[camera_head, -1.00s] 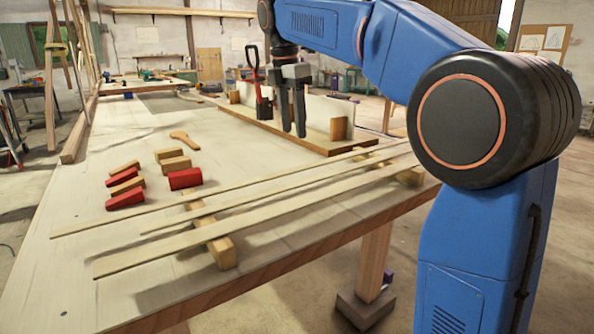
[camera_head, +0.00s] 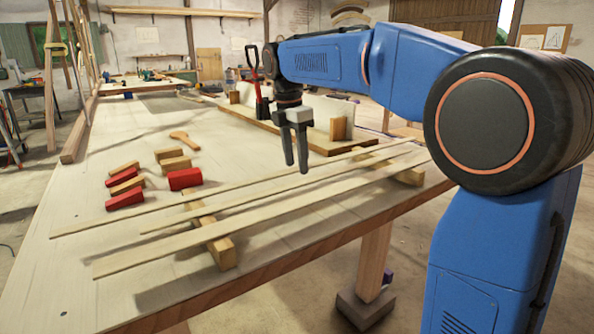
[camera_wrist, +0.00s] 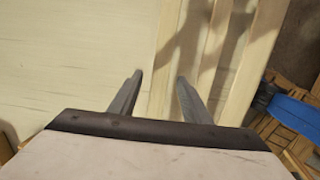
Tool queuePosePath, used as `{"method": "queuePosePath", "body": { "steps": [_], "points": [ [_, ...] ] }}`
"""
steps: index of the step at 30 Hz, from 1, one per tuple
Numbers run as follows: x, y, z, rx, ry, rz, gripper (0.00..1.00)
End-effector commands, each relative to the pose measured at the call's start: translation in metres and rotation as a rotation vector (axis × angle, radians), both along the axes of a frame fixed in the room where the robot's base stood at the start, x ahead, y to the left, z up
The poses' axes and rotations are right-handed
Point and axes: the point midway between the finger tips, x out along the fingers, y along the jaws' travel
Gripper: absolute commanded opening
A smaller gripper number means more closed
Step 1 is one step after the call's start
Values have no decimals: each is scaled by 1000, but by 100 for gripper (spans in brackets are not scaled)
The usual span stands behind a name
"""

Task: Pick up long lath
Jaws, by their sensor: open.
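Three pale, thin laths lie side by side across two wooden bearers. The back lath (camera_head: 120,217) and the front lath (camera_head: 150,253) look long; the middle lath (camera_head: 180,222) looks shorter. I cannot tell for sure which of the two is the long lath. My gripper (camera_head: 296,166) is open and empty, pointing down above the back lath. In the wrist view, the back lath (camera_wrist: 166,45) runs between the fingertips of my gripper (camera_wrist: 160,78), with the other laths to its right. The gap in height is hard to judge.
The bearers (camera_head: 222,250) rest on the workbench (camera_head: 75,290). Several red and tan wooden blocks (camera_head: 186,179) and a wooden mallet-like piece (camera_head: 184,140) lie behind the laths. A wooden fixture with a tan block (camera_head: 338,128) stands just behind my gripper.

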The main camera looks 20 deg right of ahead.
Motion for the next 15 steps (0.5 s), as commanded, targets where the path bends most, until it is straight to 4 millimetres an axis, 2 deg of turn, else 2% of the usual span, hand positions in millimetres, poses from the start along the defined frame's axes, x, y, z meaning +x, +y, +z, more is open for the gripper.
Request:
{"method": "queuePosePath", "body": {
  "steps": [4,5,9,10,15],
  "points": [
    [0,0,0,0,0,0,44],
    [0,0,0,0,0,0,39],
    [0,0,0,0,0,0,6],
    [0,0,0,0,0,0,0],
    [0,0,0,0,0,0,0]
  ]
}}
